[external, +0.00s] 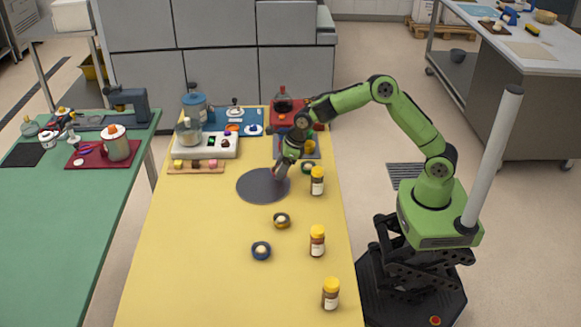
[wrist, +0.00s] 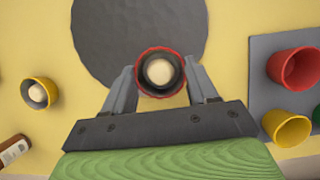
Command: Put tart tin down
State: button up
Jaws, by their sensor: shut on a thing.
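My gripper (wrist: 160,88) is shut on a small round tart tin with a red rim (wrist: 140,87) and a pale ball inside. The tin sits between the two fingers in the wrist view, upright, its rim overlapping the near edge of a dark grey round mat (wrist: 140,30). In the external view my gripper (external: 279,175) is low over the right edge of that mat (external: 258,188), on the yellow table. The tin is mostly hidden there. I cannot tell whether it touches the surface.
A yellow tin (wrist: 38,105) and a blue tin (external: 261,257) stand on the yellow table (external: 200,285). Yellow-capped jars (external: 317,240) line its right side. A grey tray with coloured cups (wrist: 255,70) is beside my gripper. The table's front is mostly clear.

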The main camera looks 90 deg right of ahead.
jog(key=shift+f, duration=0.8)
jog(key=shift+f, duration=0.15)
jog(key=o, duration=1)
jog(key=shift+o, duration=0.2)
